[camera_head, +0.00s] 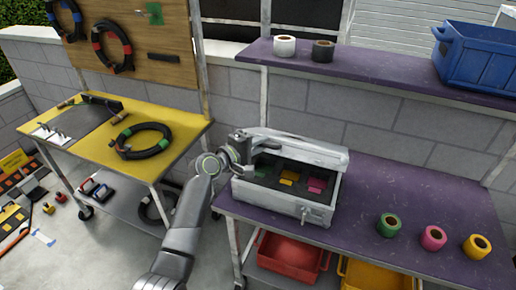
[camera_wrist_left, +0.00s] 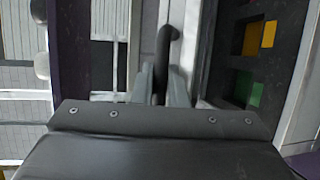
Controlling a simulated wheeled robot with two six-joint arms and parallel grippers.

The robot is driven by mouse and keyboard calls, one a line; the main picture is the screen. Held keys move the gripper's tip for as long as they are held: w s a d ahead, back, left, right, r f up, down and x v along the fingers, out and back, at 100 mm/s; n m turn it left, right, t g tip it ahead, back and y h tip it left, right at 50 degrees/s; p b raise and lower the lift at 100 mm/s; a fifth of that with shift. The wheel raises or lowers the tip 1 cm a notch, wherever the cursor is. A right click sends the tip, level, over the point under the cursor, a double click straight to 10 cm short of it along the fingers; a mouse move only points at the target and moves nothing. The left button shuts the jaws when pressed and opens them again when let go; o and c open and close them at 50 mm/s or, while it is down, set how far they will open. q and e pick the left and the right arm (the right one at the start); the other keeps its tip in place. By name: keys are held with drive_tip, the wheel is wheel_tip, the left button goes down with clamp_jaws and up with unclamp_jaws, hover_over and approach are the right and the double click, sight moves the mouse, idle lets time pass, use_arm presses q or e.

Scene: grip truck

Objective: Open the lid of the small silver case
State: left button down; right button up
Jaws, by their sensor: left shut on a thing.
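The small silver case (camera_head: 268,198) stands on the purple table. Its lid (camera_head: 300,147) is raised along the back side, so the dark inside shows with green, yellow and pink pieces in it. My left gripper (camera_head: 241,146) is at the lid's left end. In the left wrist view my left gripper (camera_wrist_left: 161,85) has its fingers closed about a dark curved handle (camera_wrist_left: 166,48), beside the case's dark insert (camera_wrist_left: 283,60) with yellow and green pieces. The fingers partly hide the handle. My right gripper is not in view.
Green (camera_head: 389,225), pink (camera_head: 433,238) and yellow (camera_head: 477,246) tape rolls stand on the purple table (camera_head: 375,190) right of the case. A purple shelf (camera_head: 385,75) with a blue crate (camera_head: 477,58) is above, behind. A yellow cart (camera_head: 180,125) stands at left.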

use_arm(q)
drive_tip(key=shift+w+d+r+p, duration=0.2)
drive_tip(key=shift+w+r+p, duration=0.1)
drive_tip(key=shift+w+r, duration=0.5)
drive_tip(key=shift+s+r, duration=0.1)
drive_tip(key=c, duration=1.7)
unclamp_jaws()
drive_tip(key=shift+c, duration=0.2)
drive_tip(key=shift+s, duration=0.1)
drive_tip(key=shift+s+a, duration=0.3)
drive_tip(key=shift+a, duration=0.1)
drive_tip(key=b+v, duration=0.3)
drive_tip(key=v, duration=1.3)
drive_tip(key=shift+s, duration=0.2)
